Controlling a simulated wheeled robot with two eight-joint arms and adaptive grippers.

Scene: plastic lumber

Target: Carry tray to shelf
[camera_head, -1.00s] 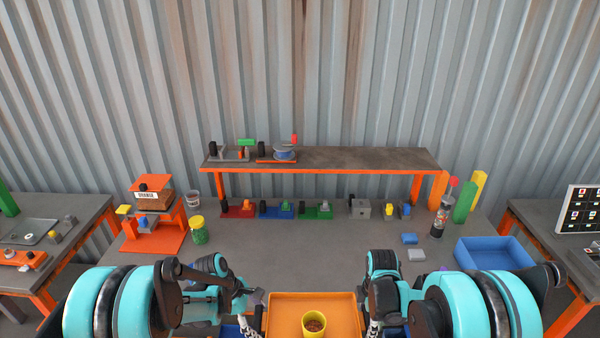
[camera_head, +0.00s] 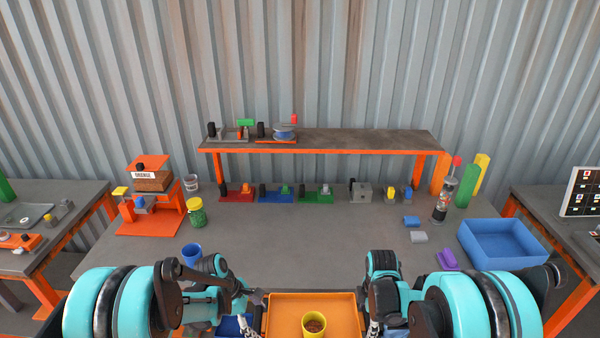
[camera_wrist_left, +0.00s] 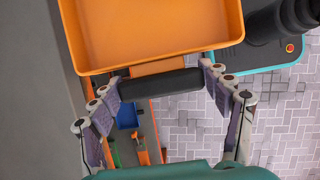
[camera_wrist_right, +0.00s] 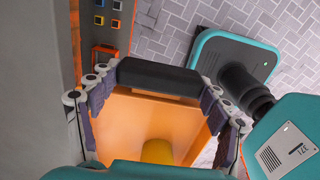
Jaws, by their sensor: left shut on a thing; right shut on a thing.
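The orange tray (camera_head: 284,316) is at the bottom middle of the head view, in front of the workbench, with a yellow cup (camera_head: 314,324) of brown bits standing in it. My left gripper (camera_wrist_left: 160,90) is shut on the tray's black left handle (camera_wrist_left: 165,82). My right gripper (camera_wrist_right: 157,88) is shut on the black right handle (camera_wrist_right: 158,75). In the head view both fingertips are largely hidden. The raised shelf (camera_head: 370,142) with an orange front edge stands at the back of the bench. Its right part is bare.
Fixtures and a blue spool (camera_head: 284,132) occupy the shelf's left end. Below it stand several coloured fixtures. A blue cup (camera_head: 192,254), a purple piece (camera_head: 447,260) and a blue bin (camera_head: 505,243) are near the bench front. The bench middle (camera_head: 310,240) is clear.

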